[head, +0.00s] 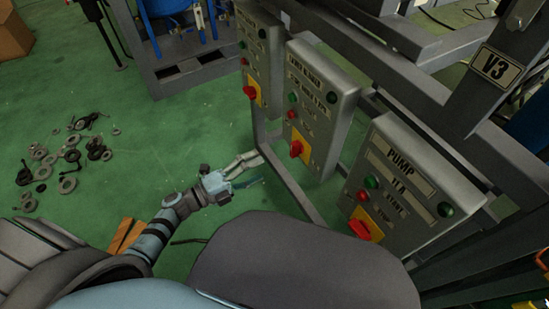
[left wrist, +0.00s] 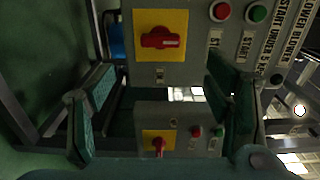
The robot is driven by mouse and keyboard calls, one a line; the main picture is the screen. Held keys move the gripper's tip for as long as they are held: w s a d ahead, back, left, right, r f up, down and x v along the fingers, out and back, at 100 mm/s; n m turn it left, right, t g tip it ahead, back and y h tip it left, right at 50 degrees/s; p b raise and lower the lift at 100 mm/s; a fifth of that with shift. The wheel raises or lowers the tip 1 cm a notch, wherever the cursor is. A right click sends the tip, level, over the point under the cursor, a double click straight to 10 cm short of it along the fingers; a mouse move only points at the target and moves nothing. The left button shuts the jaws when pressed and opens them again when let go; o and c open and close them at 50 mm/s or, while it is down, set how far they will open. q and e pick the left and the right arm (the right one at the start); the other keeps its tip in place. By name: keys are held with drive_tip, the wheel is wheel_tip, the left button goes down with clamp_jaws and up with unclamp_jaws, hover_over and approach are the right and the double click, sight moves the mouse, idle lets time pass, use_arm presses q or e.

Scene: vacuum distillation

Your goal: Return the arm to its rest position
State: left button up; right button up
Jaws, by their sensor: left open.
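My left arm comes in from the lower left in the head view, and its gripper (head: 243,172) is in front of the lower part of the middle control box (head: 325,85). The gripper is open and empty. In the left wrist view its two fingers (left wrist: 160,115) stand wide apart, with a red rotary switch (left wrist: 162,38) on a yellow plate beyond them. A second red switch (left wrist: 158,146) on a lower box shows between the fingers. The gripper looks apart from the switches. My right gripper is not in view.
A control box marked PUMP (head: 400,170) is at the right, and another box (head: 258,50) is left of the middle one. A grey metal frame (head: 295,190) carries them. Loose black rings (head: 68,185) lie on the green floor at the left. The floor (head: 150,130) between is clear.

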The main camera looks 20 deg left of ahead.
use_arm(q)
drive_tip(key=shift+s+a, duration=0.4)
drive_tip(key=shift+s, duration=0.1)
